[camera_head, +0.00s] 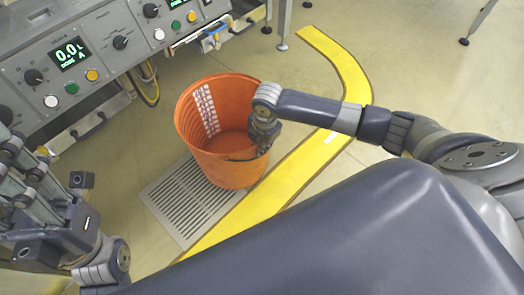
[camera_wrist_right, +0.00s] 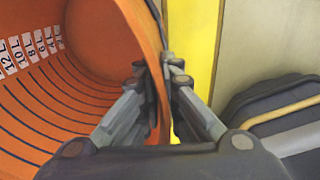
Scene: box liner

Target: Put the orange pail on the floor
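The orange pail (camera_head: 229,158), open at the top with a white scale inside, is upright in the middle of the head view, over a floor grate. Its bottom edge overlaps the grate; I cannot tell whether it touches the floor. My right gripper (camera_head: 262,140) is at the pail's right rim. In the right wrist view, the fingers (camera_wrist_right: 165,75) are on both sides of the pail's wall (camera_wrist_right: 85,85), closed on it near the rim. My left gripper (camera_head: 28,165) is at the left edge, apart from the pail; its fingertips are unclear against the machine.
A grey control panel (camera_head: 110,30) with knobs, buttons and a green display stands at the upper left. A floor grate (camera_head: 165,205) lies under the pail. A yellow floor stripe (camera_head: 300,165) curves past on the right. Open floor (camera_head: 420,85) lies beyond it.

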